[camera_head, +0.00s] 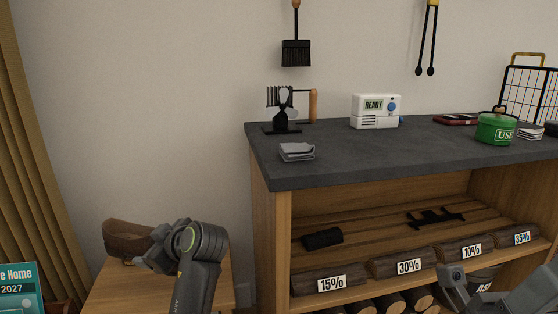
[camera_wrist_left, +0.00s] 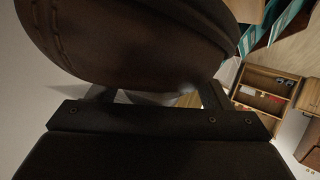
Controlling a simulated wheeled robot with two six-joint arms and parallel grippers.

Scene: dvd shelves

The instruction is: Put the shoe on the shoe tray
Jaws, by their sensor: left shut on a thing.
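A brown shoe (camera_head: 128,238) shows at the lower left of the head view, over a light wooden surface (camera_head: 110,290). I cannot tell whether it touches that surface. My left gripper (camera_head: 148,258) is shut on the shoe at its right end; the fingers are mostly hidden. In the left wrist view the dark brown shoe (camera_wrist_left: 140,40) with stitching fills the top, close against the gripper (camera_wrist_left: 160,98). My right gripper (camera_head: 455,285) is partly in view at the lower right, its jaws unclear. I cannot make out a shoe tray in either view.
A wooden shelf unit with a dark top (camera_head: 350,155) stands to the right, with several labelled logs (camera_head: 330,283) inside. A teal book (camera_head: 20,288) is at the lower left, beside a yellow curtain (camera_head: 35,150). A wooden bookcase (camera_wrist_left: 265,88) appears in the wrist view.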

